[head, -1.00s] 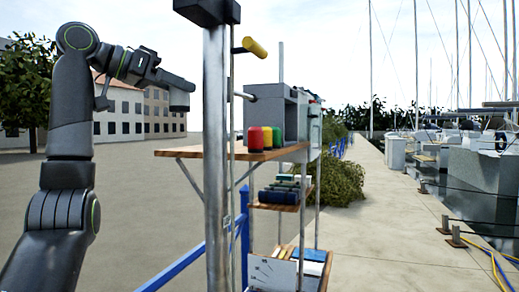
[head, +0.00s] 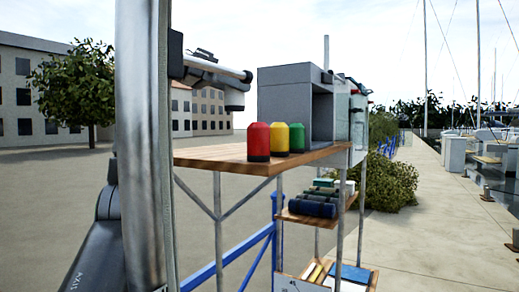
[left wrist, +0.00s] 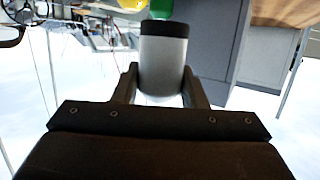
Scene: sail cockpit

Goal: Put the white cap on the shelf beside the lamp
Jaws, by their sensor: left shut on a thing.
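My left gripper (head: 218,78) is raised left of the grey box, above the wooden shelf (head: 222,156), in the head view. In the left wrist view the left gripper (left wrist: 160,74) is shut on a pale cylinder with a black end, the white cap (left wrist: 162,52). In the head view the white cap (head: 235,97) hangs under the gripper, clear of the shelf top. A red (head: 259,140), a yellow (head: 280,136) and a green (head: 297,135) rounded cylinder with dark bases stand in a row; I cannot tell which is the lamp. My right gripper is out of view.
An open-fronted grey box (head: 290,108) stands on the shelf behind the coloured cylinders. The shelf's left part is bare. A metal pole (head: 142,150) stands close in front. Lower shelves hold dark rolled items (head: 313,206). Paved quay lies to the right.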

